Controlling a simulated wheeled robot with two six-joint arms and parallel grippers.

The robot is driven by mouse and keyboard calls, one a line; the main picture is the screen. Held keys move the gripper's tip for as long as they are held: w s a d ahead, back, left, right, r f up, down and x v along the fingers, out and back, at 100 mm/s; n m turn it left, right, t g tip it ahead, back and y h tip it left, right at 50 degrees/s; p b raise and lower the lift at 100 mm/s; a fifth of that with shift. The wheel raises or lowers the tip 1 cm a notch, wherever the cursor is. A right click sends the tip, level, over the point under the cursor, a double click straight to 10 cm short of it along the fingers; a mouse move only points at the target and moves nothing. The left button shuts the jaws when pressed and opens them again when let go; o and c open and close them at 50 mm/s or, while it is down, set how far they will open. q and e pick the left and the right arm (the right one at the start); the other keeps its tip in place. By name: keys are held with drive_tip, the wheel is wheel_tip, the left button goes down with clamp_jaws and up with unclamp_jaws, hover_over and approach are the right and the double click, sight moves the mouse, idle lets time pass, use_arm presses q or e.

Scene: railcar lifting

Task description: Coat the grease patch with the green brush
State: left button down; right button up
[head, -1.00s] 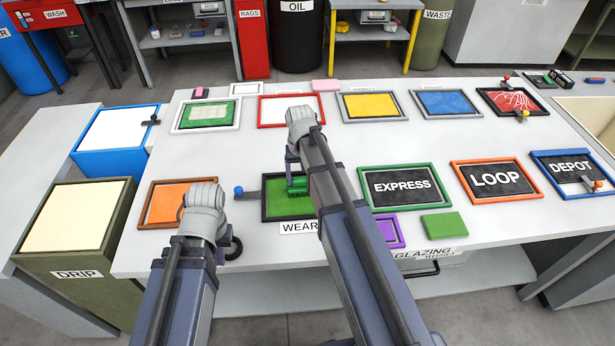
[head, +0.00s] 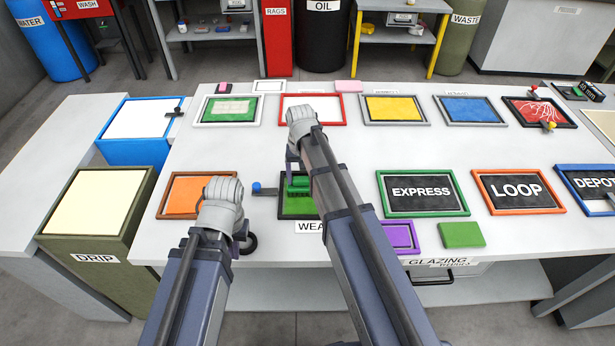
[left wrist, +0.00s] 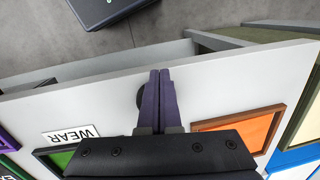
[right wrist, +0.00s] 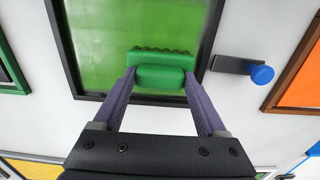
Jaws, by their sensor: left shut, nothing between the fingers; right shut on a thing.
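The green brush (right wrist: 163,75) is held between the fingers of my right gripper (right wrist: 160,78), and it also shows in the head view (head: 299,186). It is over the green-filled, dark-framed WEAR tray (right wrist: 88,97), close to one side of its frame. I cannot tell if the bristles touch the surface. My left gripper (left wrist: 160,73) is shut and empty above the table's front edge, beside the WEAR label (head: 311,227); the arm mostly hides it in the head view. No patch is labelled grease; a white-framed tray with a green patch (head: 231,109) lies at the back left.
EXPRESS (head: 423,192), LOOP (head: 517,191) and DEPOT panels lie to the right. An orange tray (head: 186,195) is left of the WEAR tray. A green block (head: 461,234) and a purple tray (head: 401,237) are near the front edge. The central white tabletop is clear.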

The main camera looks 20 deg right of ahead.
drive_tip(key=shift+d, duration=0.1)
drive_tip(key=shift+s+d+f, duration=0.1)
drive_tip(key=shift+s+d, duration=0.5)
drive_tip(key=shift+d, duration=0.2)
drive_tip(key=shift+s+d, duration=0.55)
drive_tip(key=shift+d, duration=0.2)
drive_tip(key=shift+s+d, duration=0.65)
drive_tip(key=shift+d, duration=0.35)
drive_tip(key=shift+s+d, duration=0.6)
drive_tip(key=shift+d, duration=0.35)
drive_tip(key=shift+a, duration=0.1)
drive_tip(key=shift+w+a, duration=0.35)
drive_tip(key=shift+a, duration=0.95)
drive_tip(key=shift+w+a, duration=0.35)
drive_tip(key=shift+a, duration=0.9)
drive_tip(key=shift+w+a, duration=0.35)
drive_tip(key=shift+a, duration=0.95)
drive_tip(key=shift+d, duration=0.15)
